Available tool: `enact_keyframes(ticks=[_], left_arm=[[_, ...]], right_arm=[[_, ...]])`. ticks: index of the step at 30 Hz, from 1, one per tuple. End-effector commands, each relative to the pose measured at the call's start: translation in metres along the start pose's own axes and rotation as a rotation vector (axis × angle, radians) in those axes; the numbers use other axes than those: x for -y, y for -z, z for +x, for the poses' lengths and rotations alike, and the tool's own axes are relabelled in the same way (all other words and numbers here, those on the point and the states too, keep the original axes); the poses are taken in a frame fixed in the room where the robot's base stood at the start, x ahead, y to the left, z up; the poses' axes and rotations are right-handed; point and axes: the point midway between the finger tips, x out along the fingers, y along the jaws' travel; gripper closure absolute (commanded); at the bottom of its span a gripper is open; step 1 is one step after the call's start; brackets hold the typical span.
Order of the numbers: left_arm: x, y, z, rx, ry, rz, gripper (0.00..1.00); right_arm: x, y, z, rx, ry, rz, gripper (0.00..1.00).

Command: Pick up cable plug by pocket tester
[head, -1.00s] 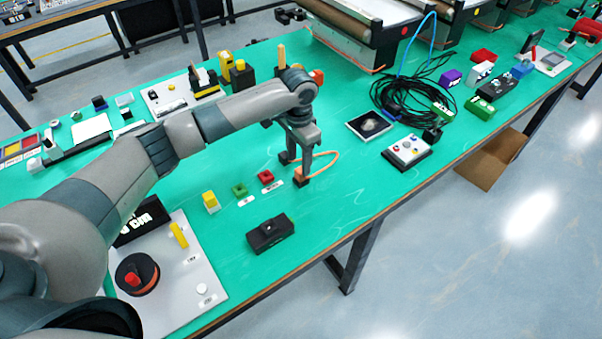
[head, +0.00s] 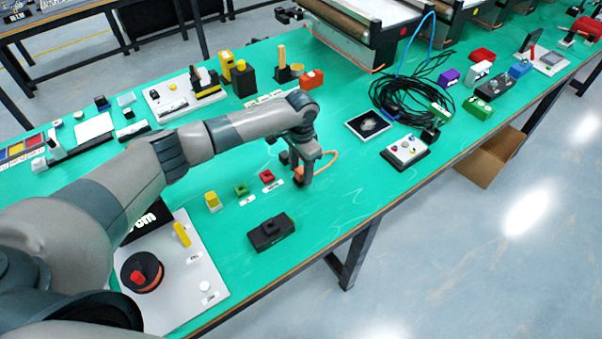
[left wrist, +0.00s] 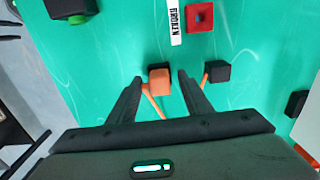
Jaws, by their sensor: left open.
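The orange cable plug (left wrist: 159,80) is a small block with an orange cable (left wrist: 152,104), standing on the green bench. My left gripper (left wrist: 160,77) is open, with a finger on each side of the plug and small gaps between. In the head view the left gripper (head: 303,180) is low over the bench and partly hides the plug (head: 298,173). The black box-shaped device, likely the pocket tester (head: 270,232), lies nearer the front edge. A small black block (left wrist: 217,71) is beside the right finger in the wrist view. My right gripper is not in view.
Red (head: 267,175), green (head: 240,189) and yellow (head: 212,201) blocks with labels stand left of the gripper. A white button box (head: 405,152) and a dark square plate (head: 368,125) are to the right. The bench front right of the gripper is clear.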

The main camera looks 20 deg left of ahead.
Motion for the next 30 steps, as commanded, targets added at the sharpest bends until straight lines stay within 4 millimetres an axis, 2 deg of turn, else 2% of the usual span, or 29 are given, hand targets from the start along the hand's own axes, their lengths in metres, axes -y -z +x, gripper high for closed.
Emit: enact_keyframes(ticks=[4, 9, 10, 23, 30], left_arm=[[0.0, 0.0, 0.0, 0.0, 0.0, 0.0, 0.55], [0.0, 0.0, 0.0, 0.0, 0.0, 0.0, 0.95], [0.0, 0.0, 0.0, 0.0, 0.0, 0.0, 0.99], [0.0, 0.0, -0.005, 0.0, 0.0, 0.0, 0.99], [0.001, 0.001, -0.031, -0.004, 0.001, 0.001, 0.99]], right_arm=[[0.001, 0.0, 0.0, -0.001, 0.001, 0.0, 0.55], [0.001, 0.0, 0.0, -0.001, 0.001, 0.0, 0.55], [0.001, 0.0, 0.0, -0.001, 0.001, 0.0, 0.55], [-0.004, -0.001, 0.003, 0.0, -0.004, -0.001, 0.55], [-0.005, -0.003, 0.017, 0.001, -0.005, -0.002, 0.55]])
